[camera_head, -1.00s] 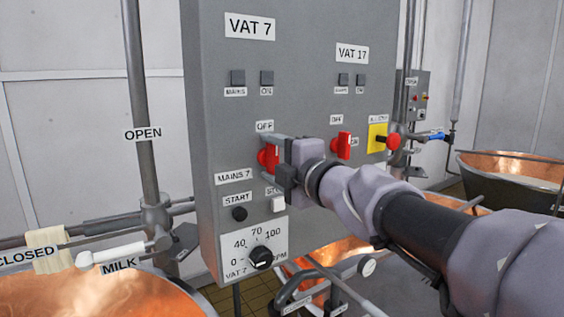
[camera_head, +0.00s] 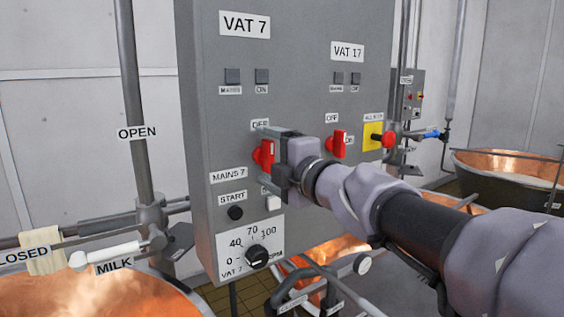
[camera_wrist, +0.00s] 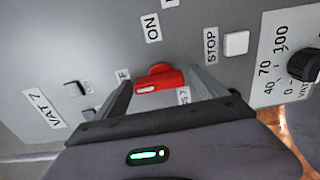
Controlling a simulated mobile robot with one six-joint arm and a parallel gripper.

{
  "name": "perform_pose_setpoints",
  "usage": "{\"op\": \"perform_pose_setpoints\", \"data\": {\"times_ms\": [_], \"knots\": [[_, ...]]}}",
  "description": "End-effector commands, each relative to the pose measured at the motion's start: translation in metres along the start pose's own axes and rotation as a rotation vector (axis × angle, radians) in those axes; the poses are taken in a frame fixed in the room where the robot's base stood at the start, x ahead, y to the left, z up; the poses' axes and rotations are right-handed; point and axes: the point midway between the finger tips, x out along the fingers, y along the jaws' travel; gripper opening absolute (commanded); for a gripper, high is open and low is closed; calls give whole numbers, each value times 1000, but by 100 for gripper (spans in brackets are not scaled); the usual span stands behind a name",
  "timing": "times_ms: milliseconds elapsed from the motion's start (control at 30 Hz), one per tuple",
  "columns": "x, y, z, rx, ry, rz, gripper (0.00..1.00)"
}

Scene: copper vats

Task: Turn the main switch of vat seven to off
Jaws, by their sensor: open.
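The red main switch of vat seven (camera_head: 265,153) is on the grey panel, above the MAINS 7 label (camera_head: 229,175). It also shows in the wrist view (camera_wrist: 160,78), its long handle lying along the panel's vertical with a white mark toward the partly hidden OFF label (camera_wrist: 123,76). The ON label (camera_wrist: 152,27) is to the side of the switch. My gripper (camera_head: 264,156) is at the switch. In the wrist view my gripper (camera_wrist: 160,88) is open, one finger on each side of the handle, with gaps visible; contact cannot be told.
Vat 17's red switch (camera_head: 338,144) and a red knob on a yellow plate (camera_head: 375,135) sit to the right. The START button (camera_head: 235,213), white STOP button (camera_head: 273,202) and dial (camera_head: 257,256) are below. A copper vat (camera_head: 90,295) is at lower left.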

Motion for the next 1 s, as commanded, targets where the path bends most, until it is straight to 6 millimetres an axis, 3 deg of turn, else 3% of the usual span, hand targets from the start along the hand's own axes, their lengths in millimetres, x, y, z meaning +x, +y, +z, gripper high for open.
{"op": "perform_pose_setpoints", "data": {"times_ms": [167,400,600,733,1000], "knots": [[-34,2,1,-2,-3,2,82],[-112,2,2,-2,-7,2,82],[-158,1,1,-1,-5,1,82],[-170,0,0,0,-2,0,82],[-171,0,0,1,0,0,82]]}}
